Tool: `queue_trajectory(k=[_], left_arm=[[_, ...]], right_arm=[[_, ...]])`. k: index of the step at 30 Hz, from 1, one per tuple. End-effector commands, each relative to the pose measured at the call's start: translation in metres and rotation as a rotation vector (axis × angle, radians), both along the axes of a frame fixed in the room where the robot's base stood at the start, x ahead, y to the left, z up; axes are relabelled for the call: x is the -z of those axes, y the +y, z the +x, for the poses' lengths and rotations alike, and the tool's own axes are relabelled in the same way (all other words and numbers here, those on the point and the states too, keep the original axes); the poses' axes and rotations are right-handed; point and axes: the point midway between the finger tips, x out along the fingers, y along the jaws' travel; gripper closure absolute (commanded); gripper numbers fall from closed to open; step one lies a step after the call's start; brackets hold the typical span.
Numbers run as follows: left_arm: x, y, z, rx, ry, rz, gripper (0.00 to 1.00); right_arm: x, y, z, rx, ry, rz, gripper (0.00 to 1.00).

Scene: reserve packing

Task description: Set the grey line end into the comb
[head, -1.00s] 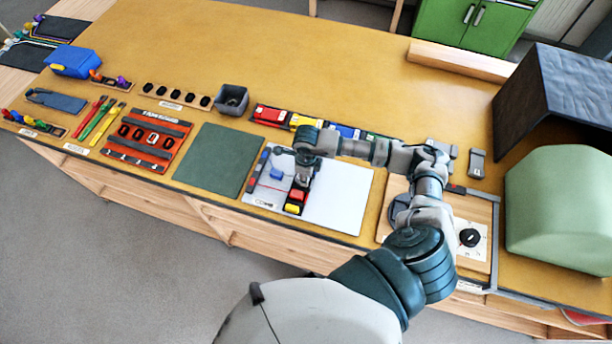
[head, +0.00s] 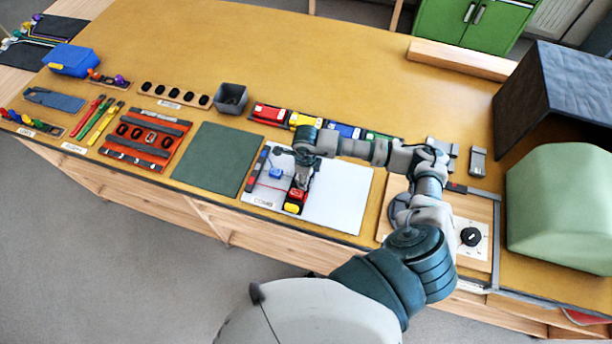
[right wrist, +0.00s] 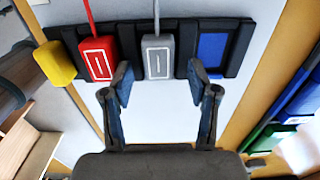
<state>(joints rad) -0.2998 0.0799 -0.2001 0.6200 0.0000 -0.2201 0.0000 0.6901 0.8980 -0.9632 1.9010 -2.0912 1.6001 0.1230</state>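In the right wrist view the grey line end (right wrist: 158,56) lies at the dark comb (right wrist: 182,32), between the red line end (right wrist: 97,58) and a blue-floored slot (right wrist: 212,49). Its grey cord runs up out of view. It looks seated in its slot, though its depth is hard to tell. My right gripper (right wrist: 160,85) is open, its fingertips apart on either side of the grey end's lower part with gaps visible. In the head view my right gripper (head: 302,183) points down over the comb and hides the grey end. My left gripper is not in view.
A yellow line end (right wrist: 54,63) sits at the comb's left in the wrist view. In the head view a blue block (head: 275,172) lies on the board left of my gripper. A row of coloured blocks (head: 343,131) stands behind. A green mat (head: 210,158) lies left; white board (head: 342,200) is bare right.

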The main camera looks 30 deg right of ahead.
Motion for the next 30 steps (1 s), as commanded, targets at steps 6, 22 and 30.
queue_trajectory(k=[6, 22, 30], left_arm=[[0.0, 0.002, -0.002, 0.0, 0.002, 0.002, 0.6], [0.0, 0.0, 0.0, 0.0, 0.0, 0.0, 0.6], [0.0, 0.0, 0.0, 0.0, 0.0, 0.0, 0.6]], right_arm=[[-0.007, 0.0, 0.001, 0.001, -0.001, 0.0, 0.41], [-0.107, -0.002, 0.002, 0.001, -0.002, 0.001, 0.41], [-0.119, -0.002, 0.001, 0.0, 0.001, 0.0, 0.41]])
